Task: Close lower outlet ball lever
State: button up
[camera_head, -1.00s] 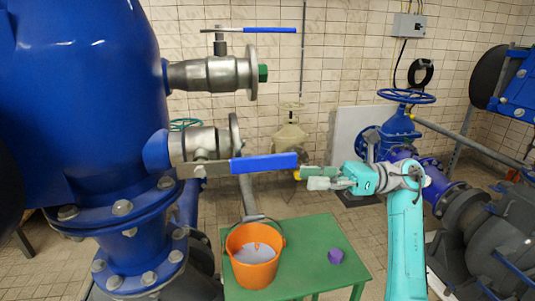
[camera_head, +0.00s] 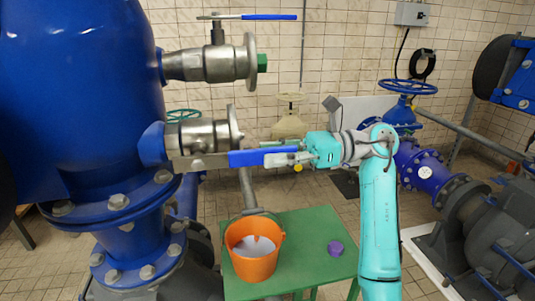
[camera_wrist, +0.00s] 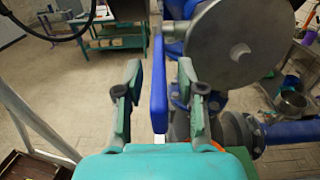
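The lower outlet ball valve (camera_head: 203,135) is a grey metal body with a round flange, on the side of the big blue vessel. Its lever has a blue handle (camera_head: 250,157) that points right, roughly level, below the valve body. My gripper (camera_head: 285,157) is at the right end of this handle. In the wrist view the handle (camera_wrist: 158,85) stands upright between the two green fingers of my gripper (camera_wrist: 160,92), with a gap showing on each side. The gripper is open. The valve flange (camera_wrist: 238,40) is at upper right there.
An upper valve (camera_head: 215,64) with its own blue lever (camera_head: 268,17) is above. Below, a green table (camera_head: 305,240) holds an orange bucket (camera_head: 254,263) and a purple object (camera_head: 335,247). A blue handwheel valve (camera_head: 408,87) and pump pipework stand at right.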

jog(key=shift+s+a, duration=0.15)
jog(key=shift+a, duration=0.6)
grip_shut()
